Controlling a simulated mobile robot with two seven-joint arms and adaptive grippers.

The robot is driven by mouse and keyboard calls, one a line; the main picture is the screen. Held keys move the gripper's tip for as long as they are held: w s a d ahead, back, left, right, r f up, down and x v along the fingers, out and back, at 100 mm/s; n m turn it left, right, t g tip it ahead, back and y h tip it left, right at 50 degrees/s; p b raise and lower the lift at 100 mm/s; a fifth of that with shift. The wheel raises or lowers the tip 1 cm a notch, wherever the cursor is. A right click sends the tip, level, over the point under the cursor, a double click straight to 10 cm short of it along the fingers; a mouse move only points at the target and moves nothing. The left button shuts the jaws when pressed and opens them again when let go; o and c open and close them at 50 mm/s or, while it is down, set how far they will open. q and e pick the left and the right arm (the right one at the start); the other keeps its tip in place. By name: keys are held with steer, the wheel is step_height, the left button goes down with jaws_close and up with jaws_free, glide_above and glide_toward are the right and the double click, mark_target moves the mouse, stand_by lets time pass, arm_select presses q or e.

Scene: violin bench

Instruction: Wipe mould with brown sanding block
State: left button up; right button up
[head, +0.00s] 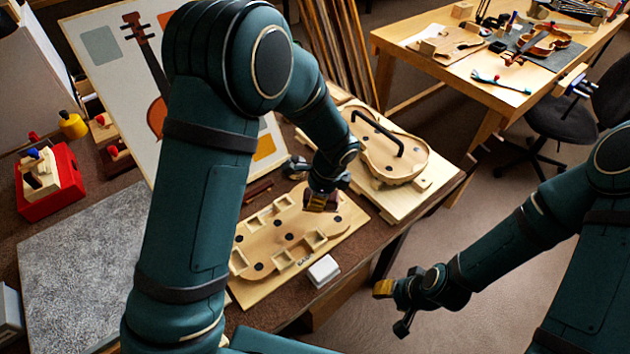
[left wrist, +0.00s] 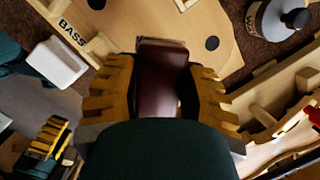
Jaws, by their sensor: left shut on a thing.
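The mould (head: 285,235) is a pale wooden violin-shaped form with dark round holes and raised blocks, on a board at the bench's front edge. It also shows in the left wrist view (left wrist: 140,22), beside the word BASS. My left gripper (head: 322,200) is over the mould's upper right part. Its yellow ridged fingers (left wrist: 160,85) are shut on the brown sanding block (left wrist: 162,75), one on each side. I cannot tell whether the block touches the mould. My right gripper (head: 384,289) hangs off the bench over the floor; its finger opening is unclear.
A white block (head: 323,270) lies by the mould's front edge. A second violin form with a black handle (head: 385,145) stands behind to the right. A grey textured mat (head: 85,265) and red bin (head: 50,190) are at left. A second table (head: 490,65) stands farther back.

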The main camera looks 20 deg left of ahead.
arm_select(q)
steer(key=shift+a+p+v, duration=0.2)
steer(key=shift+p+v, duration=0.4)
steer(key=shift+v, duration=0.35)
steer(key=shift+a+p+v, duration=0.2)
steer(key=shift+p+v, duration=0.4)
steer(key=shift+v, duration=0.3)
